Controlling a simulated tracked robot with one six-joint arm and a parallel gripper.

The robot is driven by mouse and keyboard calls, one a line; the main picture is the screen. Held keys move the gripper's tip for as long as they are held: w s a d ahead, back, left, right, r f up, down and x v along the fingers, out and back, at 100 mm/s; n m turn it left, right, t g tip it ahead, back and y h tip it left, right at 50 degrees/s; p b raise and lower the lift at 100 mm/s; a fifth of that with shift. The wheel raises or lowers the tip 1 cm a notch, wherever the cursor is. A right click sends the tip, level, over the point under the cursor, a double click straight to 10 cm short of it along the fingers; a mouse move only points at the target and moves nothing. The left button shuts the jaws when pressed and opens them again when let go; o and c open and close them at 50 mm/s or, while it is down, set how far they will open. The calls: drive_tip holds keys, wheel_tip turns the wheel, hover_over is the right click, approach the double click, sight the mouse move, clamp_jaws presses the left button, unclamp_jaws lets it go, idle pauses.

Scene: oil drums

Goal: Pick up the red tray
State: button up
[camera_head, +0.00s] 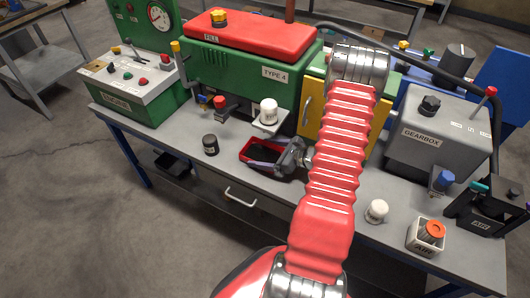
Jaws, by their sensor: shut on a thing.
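The red tray (246,153), with a dark inside, is on or just above the grey bench near its front middle. I cannot tell whether its underside touches the bench. My gripper (263,157) reaches in from the right and is shut on the tray. The grey jaws and wrist cover the tray's right side and part of its front. My red ribbed arm hides the bench to the right of the gripper.
A black-capped jar (210,145) stands left of the tray. A white filter (268,112) sits on a small shelf behind it. The green TYPE 4 machine (240,75) rises behind. A white cap (376,210) and an AIR box (427,236) stand at right.

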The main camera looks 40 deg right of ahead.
sight(264, 157)
drive_tip(key=shift+r, duration=1.55)
drive_tip(key=shift+s, duration=0.15)
drive_tip(key=s+d, duration=0.2)
drive_tip(key=s, duration=0.3)
drive_tip(key=s+d, duration=0.2)
drive_tip(key=s, duration=0.4)
drive_tip(key=s+d, duration=0.2)
drive_tip(key=s, duration=0.3)
drive_tip(key=shift+s, duration=0.35)
